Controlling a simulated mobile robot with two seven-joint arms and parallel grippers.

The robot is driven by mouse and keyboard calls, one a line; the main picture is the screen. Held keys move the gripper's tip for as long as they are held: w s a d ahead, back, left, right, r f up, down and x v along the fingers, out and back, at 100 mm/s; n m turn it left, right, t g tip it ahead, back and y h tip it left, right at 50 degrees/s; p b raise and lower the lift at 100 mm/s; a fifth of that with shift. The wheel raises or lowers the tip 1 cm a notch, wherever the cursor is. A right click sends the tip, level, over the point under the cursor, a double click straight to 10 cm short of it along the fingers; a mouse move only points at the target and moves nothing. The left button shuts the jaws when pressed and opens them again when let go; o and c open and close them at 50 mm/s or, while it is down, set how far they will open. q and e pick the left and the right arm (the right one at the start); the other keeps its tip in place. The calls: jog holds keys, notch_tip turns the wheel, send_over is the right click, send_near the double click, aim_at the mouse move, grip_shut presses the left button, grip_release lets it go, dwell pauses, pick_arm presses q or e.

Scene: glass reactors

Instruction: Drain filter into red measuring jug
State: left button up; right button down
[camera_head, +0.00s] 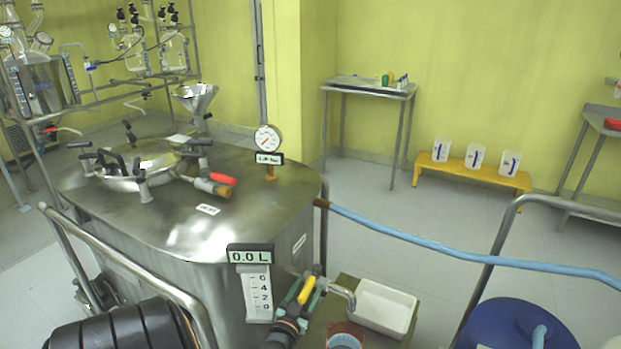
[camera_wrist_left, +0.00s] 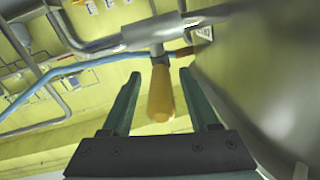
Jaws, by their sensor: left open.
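The filter is a large steel vessel (camera_head: 150,222) with a clamped round lid. A sign on its front reads 0.0 L, above a level scale (camera_head: 257,298). Its drain valve has a yellow-orange handle (camera_head: 306,290) and a curved metal spout (camera_head: 345,292). My left gripper (camera_head: 309,284) is open at the handle. In the left wrist view, the handle (camera_wrist_left: 160,95) lies between the two spread green fingers, with gaps visible on both sides. The red measuring jug (camera_head: 344,333) stands below the spout, cut by the bottom edge. My right gripper is not in view.
A white tray (camera_head: 385,308) sits beside the jug. A blue hose (camera_head: 450,245) runs right from the vessel, past a metal rail (camera_head: 490,262) and a blue drum (camera_head: 515,325). Clear jugs stand on a yellow bench (camera_head: 470,172).

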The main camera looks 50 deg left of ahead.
pick_arm(q)
jog(key=p+v, duration=0.1)
jog(key=v, duration=0.9)
jog(key=shift+d, duration=0.1)
jog(key=shift+c, duration=0.4)
